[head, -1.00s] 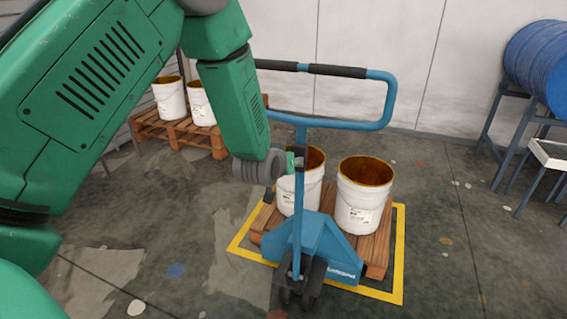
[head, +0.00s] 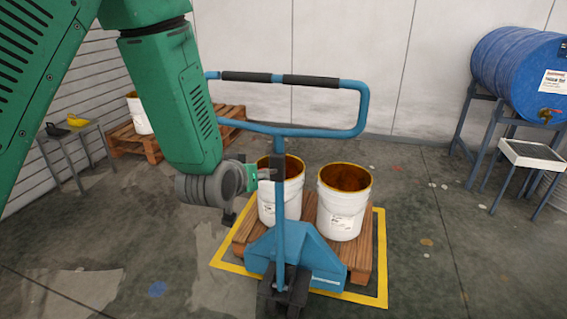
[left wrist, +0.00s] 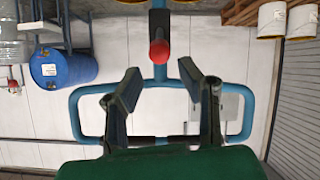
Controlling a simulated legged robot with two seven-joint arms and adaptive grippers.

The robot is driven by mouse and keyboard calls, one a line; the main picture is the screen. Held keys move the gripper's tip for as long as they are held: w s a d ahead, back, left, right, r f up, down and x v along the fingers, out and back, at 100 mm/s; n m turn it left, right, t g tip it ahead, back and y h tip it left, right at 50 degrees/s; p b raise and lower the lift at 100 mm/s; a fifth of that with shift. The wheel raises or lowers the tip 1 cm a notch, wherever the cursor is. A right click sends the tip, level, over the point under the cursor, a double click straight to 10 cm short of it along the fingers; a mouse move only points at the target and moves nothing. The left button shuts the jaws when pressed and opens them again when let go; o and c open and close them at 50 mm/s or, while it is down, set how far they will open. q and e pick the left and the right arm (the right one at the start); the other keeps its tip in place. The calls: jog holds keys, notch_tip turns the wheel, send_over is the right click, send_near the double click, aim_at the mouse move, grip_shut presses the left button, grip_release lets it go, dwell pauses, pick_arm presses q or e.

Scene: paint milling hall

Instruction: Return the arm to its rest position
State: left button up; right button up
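My left arm comes in from the left in the head view, and its gripper (head: 262,175) is beside the blue stem of the pallet jack (head: 312,254). In the left wrist view the fingers (left wrist: 160,85) stand wide apart with nothing held between them. A red-tipped lever (left wrist: 158,52) on the jack's stem shows beyond the gap. The jack's looped handle (head: 362,108), with dark grips, stands upright and also shows in the left wrist view (left wrist: 75,115). Part of the gripper is hard to make out against the stem in the head view. My right gripper is not in view.
Two white buckets (head: 341,215) with brown contents stand on a wooden pallet (head: 362,258) inside a yellow floor outline (head: 381,270). A blue drum (head: 515,75) on a stand and a small table (head: 532,155) are at right. Open floor lies at right.

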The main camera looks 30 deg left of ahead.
pick_arm(q)
jog(key=s+d+f+m+g+h, duration=0.1)
jog(key=s+d+f+m+g, duration=0.15)
jog(key=s+f, duration=0.5)
jog(key=s+d+f+m+g+h, duration=0.1)
jog(key=s+d+f+g, duration=0.3)
jog(key=f, duration=0.6)
jog(key=s+f+g, duration=0.1)
jog(key=s+f, duration=0.2)
jog(key=s, duration=0.3)
jog(key=s+f+m+g, duration=0.1)
jog(key=s+f+g, duration=0.1)
jog(key=s+f, duration=0.2)
jog(key=s+d+f+m+g+h, duration=0.1)
jog(key=s+f, duration=0.3)
jog(key=s, duration=0.6)
jog(key=shift+s+g, duration=0.15)
jog(key=shift+g, duration=0.2)
